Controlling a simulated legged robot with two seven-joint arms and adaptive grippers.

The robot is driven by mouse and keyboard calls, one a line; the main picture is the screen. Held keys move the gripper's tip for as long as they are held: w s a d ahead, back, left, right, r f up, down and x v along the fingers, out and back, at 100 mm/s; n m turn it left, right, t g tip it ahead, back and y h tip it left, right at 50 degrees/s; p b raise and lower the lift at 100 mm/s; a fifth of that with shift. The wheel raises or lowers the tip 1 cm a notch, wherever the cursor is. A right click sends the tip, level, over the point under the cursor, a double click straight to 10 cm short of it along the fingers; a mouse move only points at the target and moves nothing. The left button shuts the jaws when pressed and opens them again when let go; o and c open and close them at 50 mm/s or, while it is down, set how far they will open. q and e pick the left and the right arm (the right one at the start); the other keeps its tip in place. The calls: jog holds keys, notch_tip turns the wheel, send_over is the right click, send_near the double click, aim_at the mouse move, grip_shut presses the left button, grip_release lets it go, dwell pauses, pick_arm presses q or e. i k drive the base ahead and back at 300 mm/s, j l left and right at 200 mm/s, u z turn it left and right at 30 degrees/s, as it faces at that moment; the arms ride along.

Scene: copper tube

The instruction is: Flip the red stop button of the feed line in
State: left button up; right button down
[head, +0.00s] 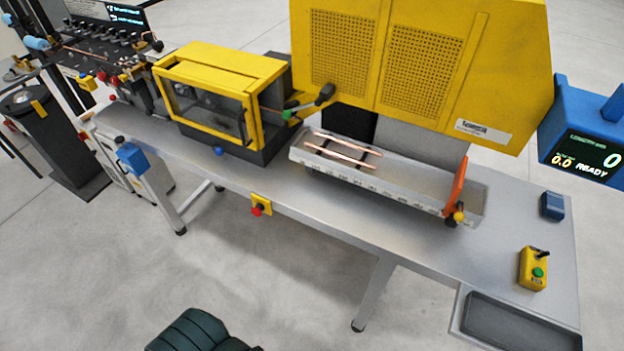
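A red button (256,211) on a small yellow mount (262,203) sits on the front edge of the grey workbench (330,222). Farther left, at the black feed line (105,50), there are more small controls: a yellow box (86,83) with a red part beside it, and a red knob (113,97). I cannot tell from the picture which red button belongs to the feed line, nor whether any is pressed in. Neither of my grippers is clearly in view.
A yellow guarded machine (225,62), a large yellow cabinet (420,60) and a tray (400,190) with copper tubes stand on the bench. A yellow box with a green button (533,268) is at right. A dark green ribbed shape (190,330) is unclear.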

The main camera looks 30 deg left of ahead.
aim_at(256, 212)
jog(key=u, duration=1.6)
jog(key=i+l+z, duration=0.2)
jog(key=i+l, duration=0.1)
